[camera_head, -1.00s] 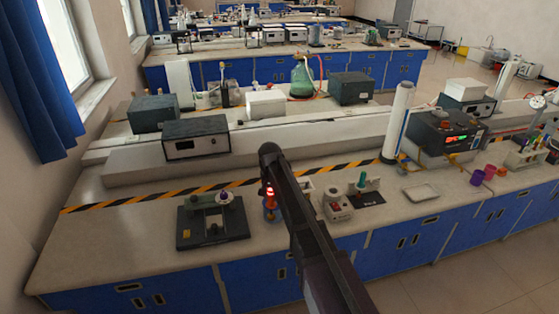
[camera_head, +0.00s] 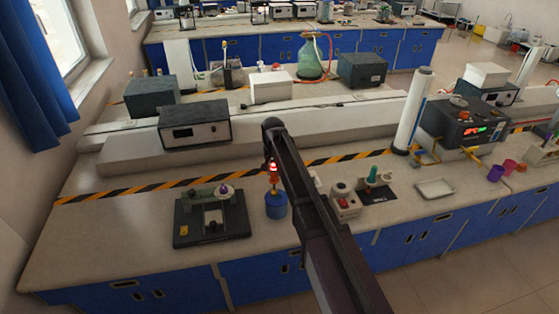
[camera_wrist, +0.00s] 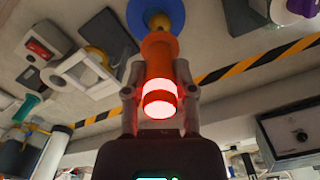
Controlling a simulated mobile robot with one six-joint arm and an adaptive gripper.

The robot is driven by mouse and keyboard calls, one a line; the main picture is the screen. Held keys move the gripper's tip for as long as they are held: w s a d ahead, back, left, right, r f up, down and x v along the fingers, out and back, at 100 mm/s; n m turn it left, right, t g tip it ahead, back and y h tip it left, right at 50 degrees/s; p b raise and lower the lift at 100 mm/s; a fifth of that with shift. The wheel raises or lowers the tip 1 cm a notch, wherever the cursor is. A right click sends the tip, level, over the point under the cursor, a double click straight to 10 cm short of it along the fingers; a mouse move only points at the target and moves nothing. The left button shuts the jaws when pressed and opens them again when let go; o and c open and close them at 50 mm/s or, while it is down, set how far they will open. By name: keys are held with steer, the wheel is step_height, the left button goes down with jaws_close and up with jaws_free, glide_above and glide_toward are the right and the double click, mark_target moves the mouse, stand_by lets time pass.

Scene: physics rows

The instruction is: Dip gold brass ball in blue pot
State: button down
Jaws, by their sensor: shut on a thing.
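My gripper (camera_wrist: 160,100) is shut on an orange handle (camera_wrist: 160,50) with a glowing red-white band. A gold brass ball (camera_wrist: 162,22) shows at the far end of the handle in the wrist view. Behind the ball lies the round top of the blue pot (camera_wrist: 136,14). In the head view the orange handle (camera_head: 273,178) points down just above the blue pot (camera_head: 276,207), which stands on the bench left of my arm. The ball is too small to make out there, and I cannot tell how far it is from the pot's opening.
A dark device (camera_head: 212,218) stands left of the pot. A white-and-red box (camera_head: 345,200) and a black pad with a green item (camera_head: 376,190) stand right of my arm. A striped tape (camera_head: 130,190) runs behind. Bare bench lies in front.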

steer(key=shift+w+d+r, duration=0.15)
steer(key=shift+d+r, duration=0.1)
steer(key=shift+d, duration=0.05)
steer(key=shift+d+r+p, duration=0.1)
steer(key=shift+r+p, duration=1.5)
steer(key=shift+p, duration=0.2)
steer(key=shift+f, duration=0.1)
steer(key=shift+f+b, duration=1.95)
steer(key=shift+b, duration=0.1)
steer(key=shift+f, duration=0.2)
